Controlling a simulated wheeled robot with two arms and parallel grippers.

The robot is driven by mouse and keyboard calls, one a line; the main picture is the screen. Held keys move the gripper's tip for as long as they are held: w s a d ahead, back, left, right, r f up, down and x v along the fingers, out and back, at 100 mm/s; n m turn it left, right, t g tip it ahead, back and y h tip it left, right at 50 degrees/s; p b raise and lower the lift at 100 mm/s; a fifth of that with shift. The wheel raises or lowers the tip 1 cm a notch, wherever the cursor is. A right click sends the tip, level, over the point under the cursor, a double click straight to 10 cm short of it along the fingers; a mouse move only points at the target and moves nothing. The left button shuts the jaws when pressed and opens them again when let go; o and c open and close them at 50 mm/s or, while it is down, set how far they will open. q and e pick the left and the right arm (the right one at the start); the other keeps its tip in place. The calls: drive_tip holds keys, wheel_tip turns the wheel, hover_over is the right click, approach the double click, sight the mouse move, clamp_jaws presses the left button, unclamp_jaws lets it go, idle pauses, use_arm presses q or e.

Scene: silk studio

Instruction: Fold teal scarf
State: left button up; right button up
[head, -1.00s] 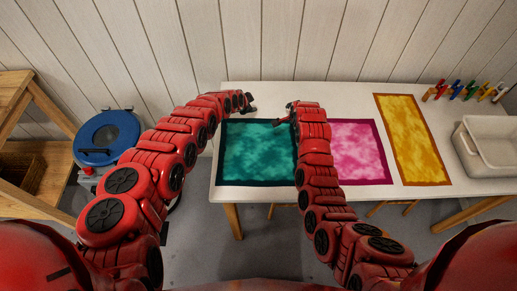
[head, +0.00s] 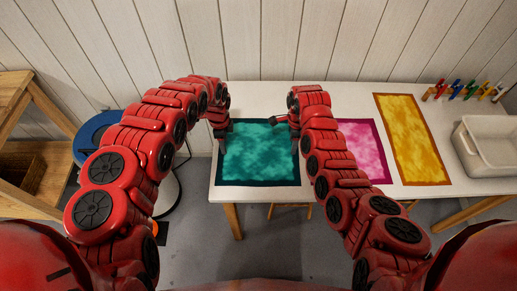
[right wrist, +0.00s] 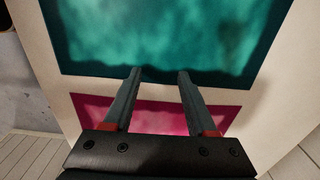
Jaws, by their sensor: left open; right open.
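The teal scarf (head: 258,155) lies flat on the left part of the white table, a square with a dark border. My left gripper (head: 223,133) is at its far left corner, open. My right gripper (head: 284,119) is near its far right corner, open and empty. In the right wrist view the open fingers (right wrist: 160,75) point at the dark edge of the teal scarf (right wrist: 165,35). I cannot tell whether either gripper touches the cloth.
A pink scarf (head: 366,150) lies flat just right of the teal one, partly behind my right arm. A yellow scarf (head: 412,138) lies further right. A grey-white bin (head: 490,145) and several coloured clips (head: 460,90) are at the table's right. A blue-lidded drum (head: 92,138) stands left of the table (head: 240,192).

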use_arm(q)
drive_tip(key=shift+w+f, duration=0.1)
drive_tip(key=shift+f, duration=0.45)
use_arm(e)
drive_tip(key=shift+f, duration=0.6)
use_arm(q)
drive_tip(key=shift+f, duration=0.2)
use_arm(e)
drive_tip(key=shift+f, duration=0.15)
use_arm(q)
drive_tip(key=shift+f, duration=0.25)
use_arm(e)
drive_tip(key=shift+f, duration=0.25)
use_arm(q)
drive_tip(key=shift+r, duration=0.15)
drive_tip(key=shift+c, duration=0.5)
use_arm(e)
drive_tip(key=shift+r, duration=0.15)
drive_tip(key=shift+c, duration=0.5)
use_arm(q)
clamp_jaws()
use_arm(e)
clamp_jaws()
drive_tip(key=shift+s, duration=0.1)
use_arm(q)
drive_tip(key=shift+r, duration=0.1)
